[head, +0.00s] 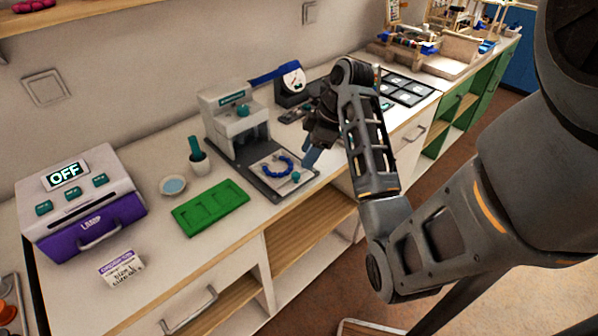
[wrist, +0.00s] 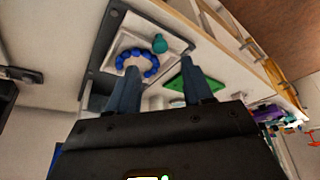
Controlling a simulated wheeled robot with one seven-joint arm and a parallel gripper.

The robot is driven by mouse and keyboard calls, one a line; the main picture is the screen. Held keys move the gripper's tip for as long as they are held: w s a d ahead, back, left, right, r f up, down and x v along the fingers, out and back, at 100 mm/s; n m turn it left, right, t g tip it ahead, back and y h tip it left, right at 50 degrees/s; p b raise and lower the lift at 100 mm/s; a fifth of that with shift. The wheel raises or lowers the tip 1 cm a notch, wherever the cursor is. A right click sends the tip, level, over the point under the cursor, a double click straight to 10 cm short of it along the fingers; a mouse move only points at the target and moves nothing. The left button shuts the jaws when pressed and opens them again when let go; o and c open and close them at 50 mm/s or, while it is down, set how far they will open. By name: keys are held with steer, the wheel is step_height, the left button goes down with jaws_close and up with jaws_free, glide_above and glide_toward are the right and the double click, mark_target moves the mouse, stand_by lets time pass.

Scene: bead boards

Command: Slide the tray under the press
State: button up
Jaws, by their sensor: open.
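The white press (head: 222,108) stands on a dark grey base (head: 243,172) on the counter. The white tray (head: 284,184) lies on the front part of that base, out in front of the press. It carries a ring of blue beads (head: 273,173) and a teal knob (head: 296,177) near its front edge. My gripper (head: 309,158) is open, above and just right of the tray. In the wrist view my two fingers (wrist: 158,92) point towards the tray (wrist: 121,43), with the teal knob (wrist: 159,44) beyond the gap between them. Nothing is between the fingertips.
A purple and white machine reading OFF (head: 85,205) stands at far left. A dial device (head: 291,82) and dark panels (head: 405,88) lie behind my arm.

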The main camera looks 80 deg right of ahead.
mark_target(296, 174)
steer(key=shift+b+x, duration=0.45)
steer(key=shift+x, duration=3)
steer(key=shift+c, duration=0.4)
jaws_close()
